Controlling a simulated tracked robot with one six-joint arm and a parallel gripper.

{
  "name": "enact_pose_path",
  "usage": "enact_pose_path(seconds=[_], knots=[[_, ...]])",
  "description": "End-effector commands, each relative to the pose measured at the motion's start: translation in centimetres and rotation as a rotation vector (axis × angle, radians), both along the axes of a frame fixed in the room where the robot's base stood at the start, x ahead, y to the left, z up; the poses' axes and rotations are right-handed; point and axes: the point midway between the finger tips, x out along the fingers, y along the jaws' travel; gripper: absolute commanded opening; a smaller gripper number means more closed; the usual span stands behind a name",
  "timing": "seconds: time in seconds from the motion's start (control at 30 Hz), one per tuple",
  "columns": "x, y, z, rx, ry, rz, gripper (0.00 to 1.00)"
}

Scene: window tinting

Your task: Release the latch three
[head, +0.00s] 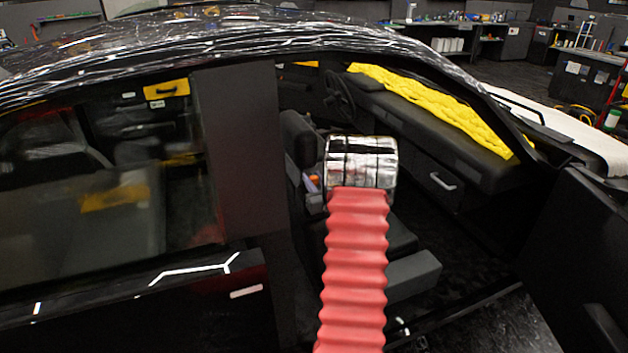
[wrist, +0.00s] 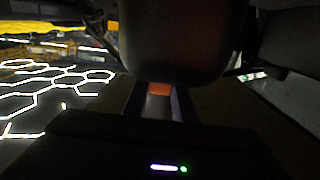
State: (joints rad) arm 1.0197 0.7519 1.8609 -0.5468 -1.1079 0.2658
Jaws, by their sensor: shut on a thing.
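In the wrist view a small orange piece, which I take to be the latch (wrist: 158,88), sits between the fingers of my gripper (wrist: 158,102), just below a dark rounded shape. The fingers are shut on it. No number shows on it. In the head view a small orange spot (head: 314,181) shows beside the front seat, left of my silver wrist and red ribbed arm. The wrist hides most of the gripper there.
My arm reaches through the open front door of a black car (head: 255,150). The front seat (head: 303,145) is close on the left. The dashboard (head: 440,130) with a yellow cover (head: 430,100) lies beyond. The open door (head: 580,250) is at right.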

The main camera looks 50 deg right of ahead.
Motion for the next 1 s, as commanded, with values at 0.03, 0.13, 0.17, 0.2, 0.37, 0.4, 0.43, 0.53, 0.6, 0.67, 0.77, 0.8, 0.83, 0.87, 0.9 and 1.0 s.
enact_pose_path(seconds=[0.03, 0.13, 0.17, 0.2, 0.37, 0.4, 0.43, 0.53, 0.6, 0.67, 0.77, 0.8, 0.83, 0.87, 0.9, 1.0], knots=[[-0.3, 0.0, 0.0, 0.001, 0.000, -0.003, 0.00], [-1.0, 0.4, 0.0, 0.001, 0.000, -0.003, 0.00], [-1.2, 0.5, 0.0, 0.001, 0.001, -0.003, 0.00], [-1.4, 0.7, 0.0, 0.001, 0.000, -0.003, 0.00], [-1.7, 0.8, -0.1, 0.001, 0.001, -0.002, 0.00], [-1.7, 0.8, -0.1, 0.001, 0.000, -0.002, 0.00], [-1.7, 0.8, -0.1, 0.001, 0.000, -0.003, 0.00], [-1.7, 0.8, -0.1, 0.002, 0.001, -0.003, 0.27], [-1.7, 0.8, -0.1, 0.001, 0.000, -0.002, 0.32], [-1.6, 0.8, -0.1, 0.001, 0.001, -0.002, 0.36], [-1.6, 0.9, -0.1, 0.001, 0.001, -0.001, 0.43], [-1.6, 0.9, -0.1, 0.001, 0.001, -0.001, 0.44], [-1.6, 0.9, -0.1, 0.001, 0.001, -0.001, 0.44], [-1.5, 0.9, -0.1, 0.001, 0.001, -0.001, 0.44], [-1.5, 0.9, -0.1, 0.001, 0.001, -0.001, 0.44], [-1.5, 0.9, -0.1, 0.000, 0.000, 0.000, 0.44]])
